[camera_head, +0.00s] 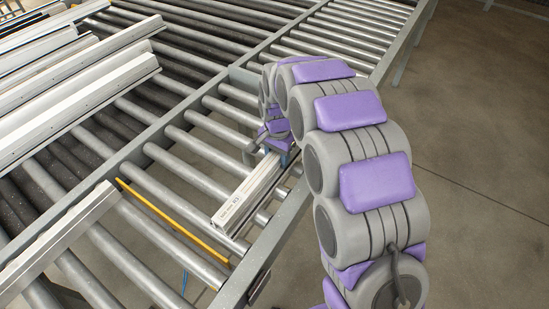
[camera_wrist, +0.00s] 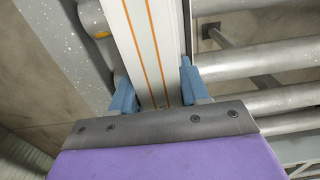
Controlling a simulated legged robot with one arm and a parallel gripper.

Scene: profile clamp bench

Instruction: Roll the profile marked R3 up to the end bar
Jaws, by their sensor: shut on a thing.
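A short pale profile (camera_head: 252,194) lies along the right side of the roller track, near its outer rail. Small dark lettering shows on its near end, too small to read surely. In the wrist view the profile (camera_wrist: 150,35) is white with two orange lines and runs between the blue fingers. My gripper (camera_head: 284,152) is shut on its far end; in the wrist view the gripper's fingers (camera_wrist: 157,88) touch or nearly touch both sides. A silver bar (camera_head: 62,232) lies across the rollers at the lower left; I cannot tell surely whether it is the end bar.
A thin yellow strip (camera_head: 172,220) lies across the rollers between the profile and the silver bar. Several long pale profiles (camera_head: 80,100) lie on the rollers at the upper left. Bare rollers (camera_head: 195,150) lie left of the held profile. The outer rail (camera_head: 262,252) runs close on its right.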

